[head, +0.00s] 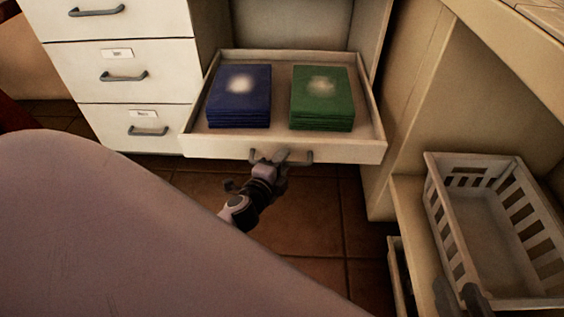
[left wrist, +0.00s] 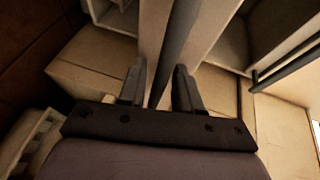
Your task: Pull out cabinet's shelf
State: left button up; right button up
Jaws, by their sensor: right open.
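The cabinet's shelf (head: 223,147) is a white drawer-like tray, pulled well out of the cabinet (head: 222,30). A grey bar handle (head: 305,157) is on its front. My left gripper (head: 270,160) is at this handle, near its middle. My right gripper (head: 459,297) shows only in part at the lower right, by the white basket, open and apart from the shelf.
Blue folded cloths (head: 240,95) and green folded cloths (head: 321,97) lie in the shelf. White drawers (head: 125,75) with grey handles stand to the left, shut. A white slatted basket (head: 505,235) is at the right. Tiled floor (head: 310,225) lies below the shelf.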

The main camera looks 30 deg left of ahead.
dwell(0.3)
pick_arm(q)
jog(key=shift+s, duration=0.3)
jog(key=v, duration=0.6)
jog(key=shift+s+p, duration=0.3)
jog(key=shift+p, duration=0.05)
pick_arm(e)
jog(key=shift+w+a, duration=0.15)
jog(key=shift+a, duration=0.15)
pick_arm(q)
jog(key=shift+r, duration=0.1)
pick_arm(e)
jog(key=shift+r, duration=0.1)
